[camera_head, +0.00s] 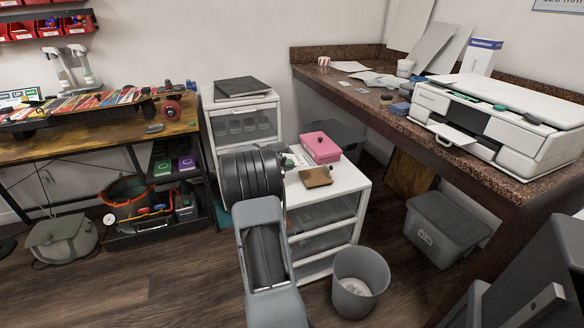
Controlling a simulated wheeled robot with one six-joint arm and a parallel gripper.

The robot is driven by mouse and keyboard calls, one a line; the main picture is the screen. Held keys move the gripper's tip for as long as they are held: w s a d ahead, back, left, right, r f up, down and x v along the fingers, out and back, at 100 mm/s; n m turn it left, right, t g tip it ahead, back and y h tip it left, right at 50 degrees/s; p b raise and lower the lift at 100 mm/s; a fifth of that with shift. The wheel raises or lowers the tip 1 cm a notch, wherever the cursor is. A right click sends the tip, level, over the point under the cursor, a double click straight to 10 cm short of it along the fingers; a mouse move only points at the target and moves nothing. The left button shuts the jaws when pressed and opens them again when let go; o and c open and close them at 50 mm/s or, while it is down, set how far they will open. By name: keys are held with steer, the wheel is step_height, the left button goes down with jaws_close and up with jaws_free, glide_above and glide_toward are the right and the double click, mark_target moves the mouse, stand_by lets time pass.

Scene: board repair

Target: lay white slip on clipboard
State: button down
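A small brown board with a dark clip-like piece at its edge, which looks like the clipboard (316,178), lies on top of the white drawer cabinet (347,185). Small pale items (297,158) lie behind it, partly hidden by my arm; I cannot tell whether one is the white slip. Loose white papers (350,66) also lie on the dark counter at the back right. My grey arm rises through the middle of the view in front of the cabinet. My gripper is not visible; the arm's end is hidden behind its own links.
A pink box (320,148) stands on the cabinet behind the brown board. A grey waste bin (360,284) stands at the cabinet's front right. A white printer (495,119) fills the counter's right side. A workbench (95,139) stands left. Wooden floor is clear at lower left.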

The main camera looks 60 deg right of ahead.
steer(key=shift+s+d+r+m, duration=0.1)
steer(key=shift+s+d+m, duration=0.2)
steer(key=shift+s+d, duration=0.25)
steer(key=f+b, duration=0.3)
steer(key=f, duration=0.1)
steer(key=f+b, duration=0.2)
steer(key=shift+s+d+f+b, duration=0.1)
steer(key=shift+s+d+b, duration=0.2)
steer(key=shift+s+d, duration=0.3)
steer(key=shift+d, duration=0.05)
steer(key=shift+s+d+f, duration=0.1)
steer(key=shift+s+d, duration=0.3)
steer(key=shift+d, duration=0.05)
steer(key=c, duration=1.8)
jaws_free()
steer(key=shift+c, duration=0.2)
steer(key=o, duration=0.5)
steer(key=shift+o, duration=0.2)
steer(key=shift+a, duration=0.1)
